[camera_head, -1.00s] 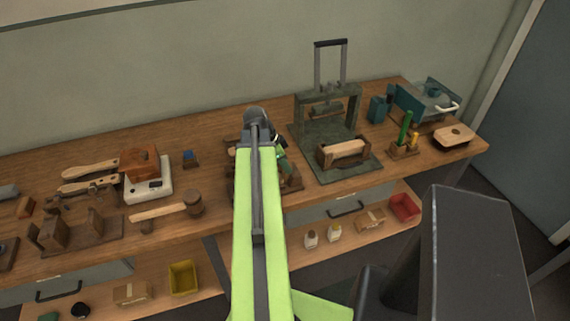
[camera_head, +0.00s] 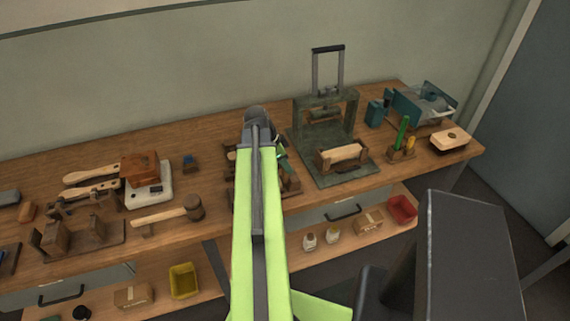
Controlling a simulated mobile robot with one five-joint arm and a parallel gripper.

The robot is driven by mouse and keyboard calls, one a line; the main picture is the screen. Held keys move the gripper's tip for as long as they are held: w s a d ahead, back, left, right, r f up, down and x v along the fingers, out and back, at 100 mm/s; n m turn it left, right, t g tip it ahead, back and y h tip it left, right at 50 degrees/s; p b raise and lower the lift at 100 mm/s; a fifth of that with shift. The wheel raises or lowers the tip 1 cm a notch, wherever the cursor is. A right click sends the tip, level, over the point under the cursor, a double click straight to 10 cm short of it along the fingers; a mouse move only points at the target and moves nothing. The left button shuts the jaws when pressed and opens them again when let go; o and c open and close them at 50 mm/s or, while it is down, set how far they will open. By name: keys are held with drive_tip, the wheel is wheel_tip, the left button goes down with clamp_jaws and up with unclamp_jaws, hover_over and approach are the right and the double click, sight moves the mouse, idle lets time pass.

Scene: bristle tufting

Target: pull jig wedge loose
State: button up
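My green arm reaches forward over the middle of the bench, and its dark wrist end (camera_head: 257,125) covers most of a wooden jig (camera_head: 290,183). Only the jig's edges show at either side of the arm. A small teal-green part (camera_head: 281,153) shows at the right of the wrist, by the jig. My gripper's fingertips are hidden behind the arm, so I cannot see whether they hold anything. I cannot make out the wedge.
A dark press (camera_head: 325,125) stands right of the jig with a wooden block (camera_head: 341,156) on its base. A mallet (camera_head: 172,213) and a white scale (camera_head: 149,188) lie to the left. A green-handled tool (camera_head: 402,132) stands farther right. Yellow (camera_head: 184,281) and red (camera_head: 402,208) bins sit on the lower shelf.

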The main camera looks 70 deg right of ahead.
drive_tip(key=shift+o, duration=1)
drive_tip(key=p+v, duration=1.6)
drive_tip(key=v, duration=0.1)
drive_tip(key=shift+r, duration=0.2)
